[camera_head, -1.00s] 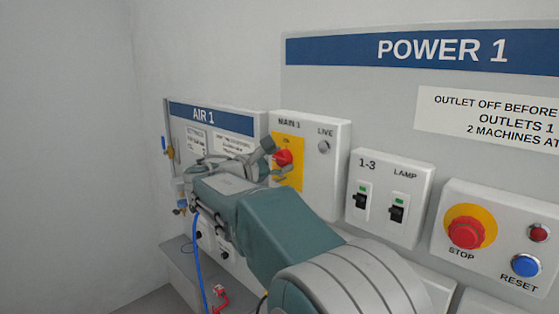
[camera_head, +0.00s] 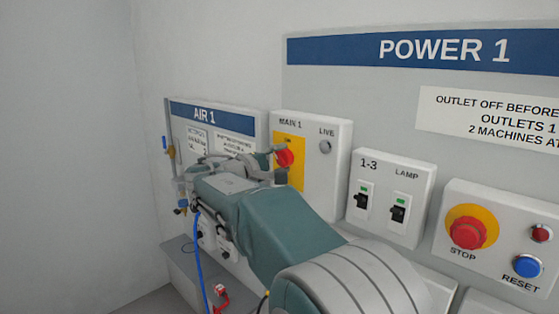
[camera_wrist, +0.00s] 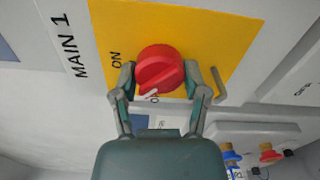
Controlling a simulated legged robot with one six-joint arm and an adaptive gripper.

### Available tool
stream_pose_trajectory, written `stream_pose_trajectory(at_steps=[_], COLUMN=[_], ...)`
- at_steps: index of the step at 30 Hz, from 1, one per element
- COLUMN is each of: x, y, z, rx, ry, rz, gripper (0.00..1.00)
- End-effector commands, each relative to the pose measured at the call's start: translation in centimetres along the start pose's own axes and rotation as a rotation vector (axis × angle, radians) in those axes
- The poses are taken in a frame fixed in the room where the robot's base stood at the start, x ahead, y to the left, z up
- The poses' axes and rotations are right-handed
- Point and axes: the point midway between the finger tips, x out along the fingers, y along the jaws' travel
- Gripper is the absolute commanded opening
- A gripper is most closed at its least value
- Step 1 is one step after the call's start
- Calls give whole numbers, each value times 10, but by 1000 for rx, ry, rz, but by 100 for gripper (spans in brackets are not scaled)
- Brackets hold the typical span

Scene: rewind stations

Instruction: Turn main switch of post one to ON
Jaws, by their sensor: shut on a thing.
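The main switch is a red rotary knob (camera_wrist: 160,70) on a yellow plate (camera_wrist: 215,35) on the MAIN 1 box. It also shows in the head view as a red knob (camera_head: 285,158). The plate reads ON at the left in the wrist view; a second label below the knob is partly covered. A white mark on the knob's lower rim points down and slightly left, beside that covered label. My gripper (camera_wrist: 161,80) is shut on the knob, with one finger at each side. In the head view, my gripper (camera_head: 280,162) is at the knob, partly hidden by my arm.
A grey LIVE lamp (camera_head: 326,147) is right of the switch. The 1-3 and LAMP breakers (camera_head: 380,203), red STOP button (camera_head: 466,232) and blue RESET button (camera_head: 527,266) are further right. The AIR 1 panel (camera_head: 250,125) and a blue hose (camera_head: 202,260) are left.

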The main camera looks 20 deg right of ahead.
Motion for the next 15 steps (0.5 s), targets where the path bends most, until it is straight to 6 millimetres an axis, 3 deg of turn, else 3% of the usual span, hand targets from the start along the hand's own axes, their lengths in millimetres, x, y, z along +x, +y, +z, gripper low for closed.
stream_pose_trajectory(at_steps=[15], x=[1], y=[-4], z=[0], rx=[482], ry=[-5], rz=[-6], gripper=[11])
